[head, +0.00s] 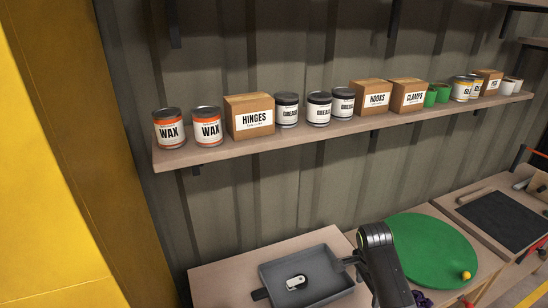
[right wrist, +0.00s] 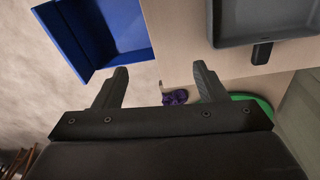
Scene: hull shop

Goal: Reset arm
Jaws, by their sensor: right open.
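My right gripper (right wrist: 158,80) is open in the right wrist view, its two dark fingers spread wide with nothing between them. A purple item (right wrist: 176,97) shows beyond and between the fingers, apart from them; what it is I cannot tell. In the head view a dark link of one of my arms rises at the bottom middle, in front of the bench, and no gripper jaws show there. My left gripper is in neither view.
A grey tray (head: 270,272) with a small white item (head: 296,282) lies on the bench. Right of it is a green disc (head: 432,262) with a yellow ball (head: 466,275). A blue bin (right wrist: 83,60) shows in the wrist view. Above runs a shelf (head: 200,153) of cans and boxes.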

